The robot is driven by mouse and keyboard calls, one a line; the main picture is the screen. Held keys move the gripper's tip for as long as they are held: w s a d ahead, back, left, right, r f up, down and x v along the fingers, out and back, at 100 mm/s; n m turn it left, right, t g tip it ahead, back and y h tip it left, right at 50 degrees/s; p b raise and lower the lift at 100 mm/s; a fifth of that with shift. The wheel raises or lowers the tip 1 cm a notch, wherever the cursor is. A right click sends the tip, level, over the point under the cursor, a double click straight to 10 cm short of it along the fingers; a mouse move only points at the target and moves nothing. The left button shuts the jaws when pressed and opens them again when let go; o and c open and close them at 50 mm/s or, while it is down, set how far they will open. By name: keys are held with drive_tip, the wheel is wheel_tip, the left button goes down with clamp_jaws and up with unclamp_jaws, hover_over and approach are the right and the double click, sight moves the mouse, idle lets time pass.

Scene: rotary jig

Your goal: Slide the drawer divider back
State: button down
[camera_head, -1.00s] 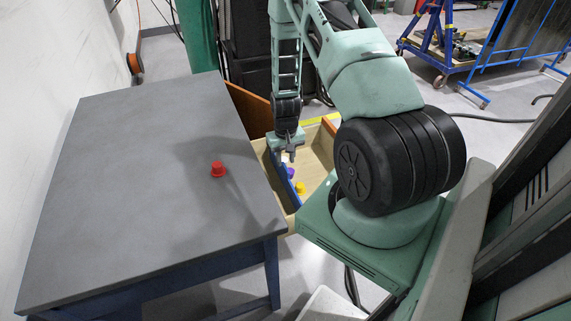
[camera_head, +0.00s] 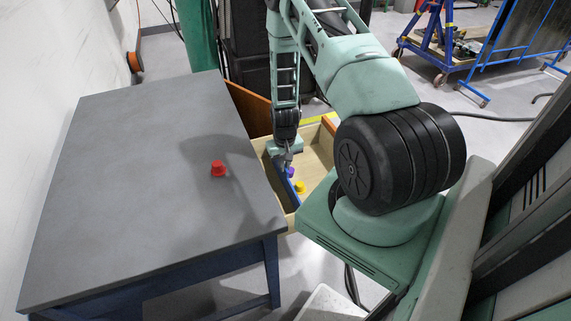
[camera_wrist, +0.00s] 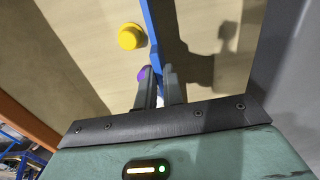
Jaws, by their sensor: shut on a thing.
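The blue drawer divider (camera_head: 288,186) stands in the open wooden drawer (camera_head: 322,146) and runs along its length. In the wrist view, the divider (camera_wrist: 151,22) runs down to my fingers. My gripper (camera_head: 288,160) is shut on it from above, and its fingertips also show in the wrist view (camera_wrist: 158,74). The fingers hide the gripped part of the divider.
A purple piece (camera_head: 290,173) and a yellow piece (camera_head: 299,187) sit in the drawer, right of the divider. The purple one is close beside my fingers. A red piece (camera_head: 218,168) stands on the grey tabletop (camera_head: 130,180), beside the drawer.

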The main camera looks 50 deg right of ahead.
drive_tip(key=shift+w+a, duration=0.4)
drive_tip(key=shift+a, duration=0.3)
drive_tip(key=shift+w+a, duration=0.45)
drive_tip(key=shift+a, duration=0.2)
drive_tip(key=shift+w+a, duration=0.4)
drive_tip(key=shift+a, duration=0.3)
drive_tip(key=c, duration=1.5)
unclamp_jaws()
drive_tip(key=shift+r, duration=0.1)
wheel_tip(320, 180, up, 17)
drive_tip(key=shift+r+b, duration=0.15)
drive_tip(key=shift+b, duration=0.65)
drive_tip(key=shift+c, duration=0.4)
